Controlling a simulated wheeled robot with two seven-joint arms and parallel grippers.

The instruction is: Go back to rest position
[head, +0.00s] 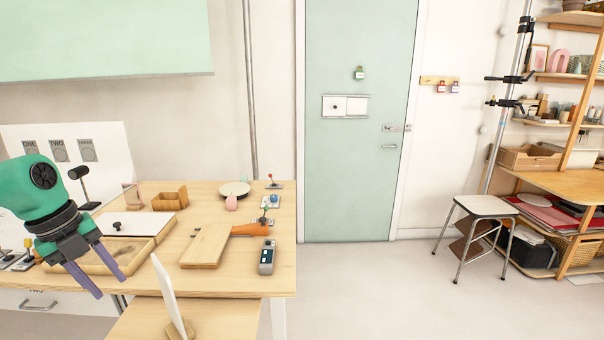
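My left gripper (98,279) is at the left of the head view, above the near left part of the wooden table (228,286). Its two purple fingers are spread apart, with nothing between them. It points down over a shallow wooden tray (141,266), and I cannot tell whether it touches the tray. My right gripper is not in view.
On the table are a cutting board (206,245), an orange-handled tool (250,230), a grey device (267,258) and a small wooden box (170,198). A white upright panel (168,290) stands in front. A stool (486,207) stands right; the floor between is clear.

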